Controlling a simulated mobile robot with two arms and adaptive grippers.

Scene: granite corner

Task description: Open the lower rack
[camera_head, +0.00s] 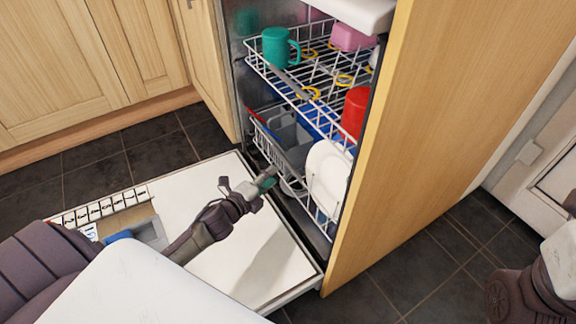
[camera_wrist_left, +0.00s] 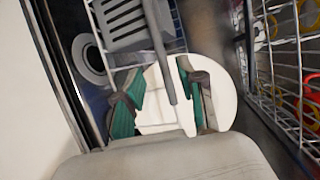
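The lower rack (camera_head: 274,147) is a white wire rack inside the open dishwasher, with a grey bar along its front. It holds a white plate (camera_head: 327,174) and a grey basket (camera_head: 290,136). My left gripper (camera_head: 267,183) is over the lowered door, close in front of the rack. In the left wrist view, its teal-padded fingers (camera_wrist_left: 161,104) are spread apart, with the grey bar (camera_wrist_left: 163,62) passing between them in the picture. I cannot tell whether they touch it. Part of my right arm shows at the lower right of the head view; its gripper is out of view.
The upper rack (camera_head: 283,83) holds a green mug (camera_head: 276,47) and a pink mug (camera_head: 350,37). A red cup (camera_head: 354,112) sits below it. The white dishwasher door (camera_head: 262,253) lies lowered under my left arm. A wooden side panel (camera_head: 440,130) bounds the right.

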